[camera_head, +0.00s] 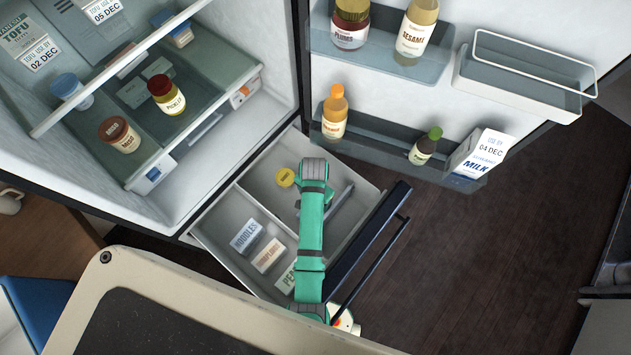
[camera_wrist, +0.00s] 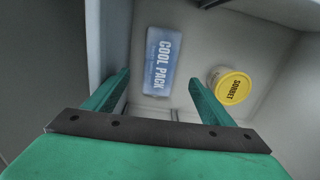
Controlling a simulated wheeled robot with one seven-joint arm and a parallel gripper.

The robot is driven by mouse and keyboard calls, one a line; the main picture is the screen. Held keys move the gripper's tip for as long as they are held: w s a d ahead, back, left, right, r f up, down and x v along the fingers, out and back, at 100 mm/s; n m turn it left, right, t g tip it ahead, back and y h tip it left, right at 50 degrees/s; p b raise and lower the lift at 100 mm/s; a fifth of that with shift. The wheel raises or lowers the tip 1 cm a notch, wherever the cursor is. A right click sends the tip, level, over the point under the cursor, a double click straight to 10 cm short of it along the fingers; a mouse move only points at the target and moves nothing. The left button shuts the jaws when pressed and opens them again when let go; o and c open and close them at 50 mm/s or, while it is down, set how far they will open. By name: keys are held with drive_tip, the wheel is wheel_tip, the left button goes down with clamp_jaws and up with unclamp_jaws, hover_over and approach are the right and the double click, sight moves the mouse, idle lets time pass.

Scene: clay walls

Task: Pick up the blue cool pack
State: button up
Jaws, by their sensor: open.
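The blue cool pack (camera_wrist: 159,62) lies in the pulled-out drawer, in the wrist view ahead of my gripper and between the lines of its two fingers. It is a flat blue pack with white lettering. My gripper (camera_wrist: 158,88) is open and empty, with its fingers apart and pointing into the drawer. In the head view my green arm (camera_head: 311,225) reaches over the drawer, and I cannot make out the cool pack there; the arm seems to hide it.
A yellow-lidded sorbet tub (camera_wrist: 232,87) lies just right of the pack; it also shows in the head view (camera_head: 285,177). The drawer (camera_head: 225,215) has a divider, with noodles (camera_head: 245,236), dumplings (camera_head: 268,255) and a partly hidden packet (camera_head: 287,278) nearer. The open fridge door (camera_head: 420,95) stands behind.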

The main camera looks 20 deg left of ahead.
drive_tip(key=shift+f, duration=4.2)
drive_tip(key=c, duration=1.4)
